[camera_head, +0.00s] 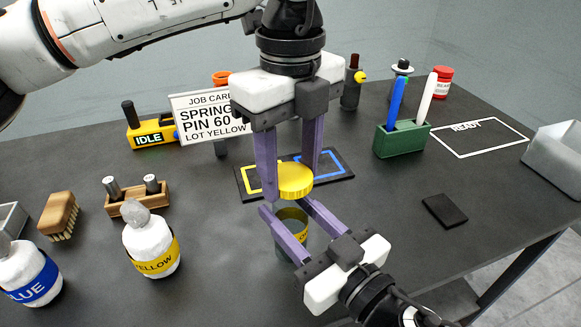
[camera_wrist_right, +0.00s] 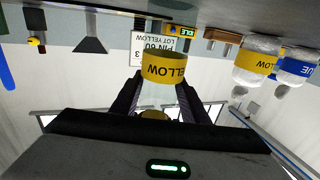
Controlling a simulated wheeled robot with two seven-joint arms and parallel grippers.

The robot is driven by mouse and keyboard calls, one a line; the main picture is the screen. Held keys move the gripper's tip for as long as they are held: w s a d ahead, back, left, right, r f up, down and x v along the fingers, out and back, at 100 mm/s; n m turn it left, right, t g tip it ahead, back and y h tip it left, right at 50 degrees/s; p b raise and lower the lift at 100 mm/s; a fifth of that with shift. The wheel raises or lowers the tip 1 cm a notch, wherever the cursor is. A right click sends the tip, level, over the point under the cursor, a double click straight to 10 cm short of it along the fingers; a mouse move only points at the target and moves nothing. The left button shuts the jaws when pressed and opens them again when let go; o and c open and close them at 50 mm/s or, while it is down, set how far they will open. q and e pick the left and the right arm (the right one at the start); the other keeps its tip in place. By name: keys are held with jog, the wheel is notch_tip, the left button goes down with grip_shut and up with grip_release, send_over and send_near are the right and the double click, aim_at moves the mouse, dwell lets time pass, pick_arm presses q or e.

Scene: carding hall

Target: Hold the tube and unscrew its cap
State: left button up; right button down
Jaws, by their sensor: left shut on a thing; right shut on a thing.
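The tube (camera_head: 284,243) is a dark, see-through cylinder with a yellow label band, which also shows in the right wrist view (camera_wrist_right: 163,68). My right gripper (camera_head: 286,209), coming in from the lower right, is shut around it and holds it upright. The yellow ribbed cap (camera_head: 295,181) is above the tube's rim and looks apart from it, with a small gap. My left gripper (camera_head: 287,178), reaching down from above, is shut on the cap. The right wrist view is upside down; there the cap (camera_wrist_right: 153,115) shows partly behind my gripper body.
A dark mat (camera_head: 340,160) with yellow and blue outlines lies behind the tube. White bottles labelled yellow (camera_head: 152,245) and blue (camera_head: 28,272), a wooden pin block (camera_head: 139,202) and a brush (camera_head: 59,216) stand left. A green pen holder (camera_head: 401,140), black pad (camera_head: 444,210) and grey bin (camera_head: 556,155) are right.

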aim_at(290, 175)
pick_arm(q)
jog(key=shift+r, duration=2)
pick_arm(e)
jog(key=c, duration=0.9)
grip_release()
jog(key=shift+c, duration=0.2)
